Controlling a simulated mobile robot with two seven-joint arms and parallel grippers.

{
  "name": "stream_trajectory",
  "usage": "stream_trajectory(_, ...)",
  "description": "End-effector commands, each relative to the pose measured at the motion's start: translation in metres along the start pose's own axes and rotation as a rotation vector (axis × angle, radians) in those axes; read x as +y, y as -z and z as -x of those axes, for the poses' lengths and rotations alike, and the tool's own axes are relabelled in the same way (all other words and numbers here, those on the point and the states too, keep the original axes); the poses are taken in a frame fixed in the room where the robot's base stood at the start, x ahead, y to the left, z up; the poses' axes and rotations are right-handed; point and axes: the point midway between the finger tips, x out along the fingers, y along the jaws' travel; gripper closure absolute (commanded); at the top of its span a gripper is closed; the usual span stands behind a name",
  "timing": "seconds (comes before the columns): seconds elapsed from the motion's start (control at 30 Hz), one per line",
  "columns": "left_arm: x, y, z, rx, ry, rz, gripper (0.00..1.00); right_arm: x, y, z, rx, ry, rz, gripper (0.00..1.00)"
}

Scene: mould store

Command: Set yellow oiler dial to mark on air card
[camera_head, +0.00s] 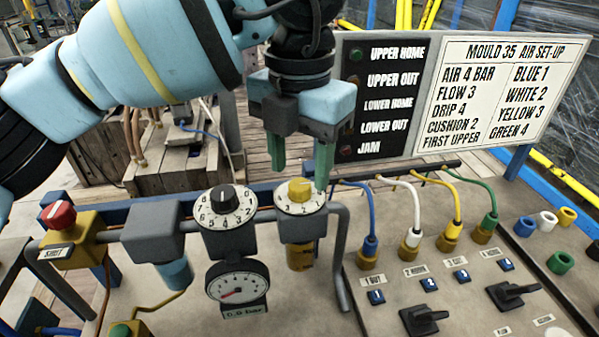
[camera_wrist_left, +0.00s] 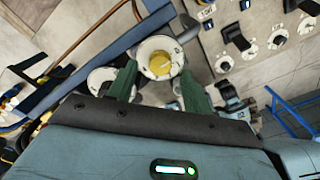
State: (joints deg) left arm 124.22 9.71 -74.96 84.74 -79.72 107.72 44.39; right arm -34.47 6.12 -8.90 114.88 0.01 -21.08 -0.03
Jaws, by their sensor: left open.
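The yellow oiler dial (camera_head: 300,190) sits on top of a white numbered ring (camera_head: 313,205), above a yellow oiler body (camera_head: 300,256). The air card (camera_head: 503,98) is on the sign at the back right; it reads "MOULD 35 AIR SET-UP", with "AIR 4 BAR", "FLOW 3" and "DRIP 4". My left gripper (camera_head: 300,165) is open, pointing down, with its green fingers just above and behind the yellow dial. In the left wrist view the yellow dial (camera_wrist_left: 159,64) shows beyond and between the open fingertips (camera_wrist_left: 158,80). My right gripper is not in view.
A black-knobbed dial (camera_head: 226,197) with a pressure gauge (camera_head: 237,285) below stands left of the oiler. A red knob (camera_head: 59,214) is at far left. A grey bent pipe (camera_head: 343,260) and blue, white, yellow and green hoses are close on the right. Black levers (camera_head: 422,318) are at front right.

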Motion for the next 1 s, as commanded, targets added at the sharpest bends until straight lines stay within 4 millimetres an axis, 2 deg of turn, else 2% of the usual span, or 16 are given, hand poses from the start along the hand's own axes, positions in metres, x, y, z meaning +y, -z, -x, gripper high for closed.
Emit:
stream_trajectory(0.2, 0.0, 0.0, -0.021, -0.001, 0.0, 0.0, 0.5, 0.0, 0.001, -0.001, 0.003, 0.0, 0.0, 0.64)
stream_trajectory(0.53, 0.0, 0.0, -0.024, -0.001, 0.0, 0.001, 0.5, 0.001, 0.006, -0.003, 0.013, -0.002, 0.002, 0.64)
stream_trajectory(0.87, 0.0, 0.0, -0.024, -0.001, 0.0, 0.0, 0.92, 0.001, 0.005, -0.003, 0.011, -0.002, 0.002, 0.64)
stream_trajectory(1.0, 0.0, 0.0, -0.024, -0.001, 0.0, -0.003, 0.95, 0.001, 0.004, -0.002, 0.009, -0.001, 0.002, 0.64)
